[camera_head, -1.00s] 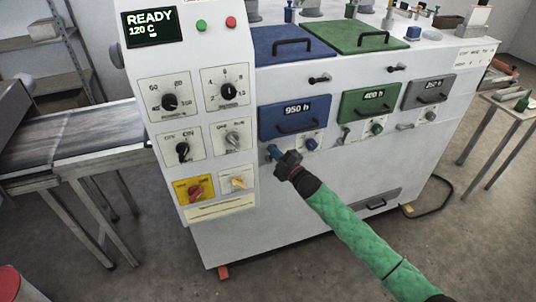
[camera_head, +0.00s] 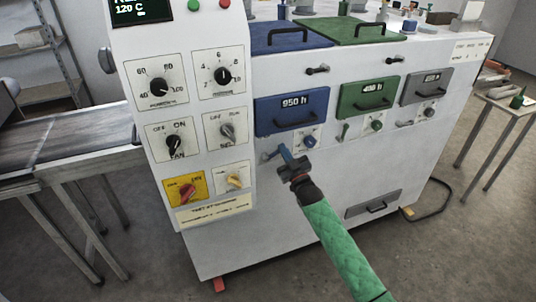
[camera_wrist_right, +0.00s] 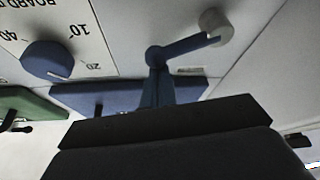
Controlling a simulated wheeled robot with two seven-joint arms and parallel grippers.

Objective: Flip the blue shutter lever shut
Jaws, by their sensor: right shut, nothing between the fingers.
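The blue shutter lever (camera_head: 267,155) is on the white machine front, below the blue 950 h drawer (camera_head: 292,112). My left gripper is not in view.
A blue-backed dial (camera_head: 309,141) sits just right of my fingers. A green lever (camera_head: 345,131) and a grey lever (camera_head: 404,124) are further right. The control panel (camera_head: 240,205) stands out at the left. The floor in front is clear.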

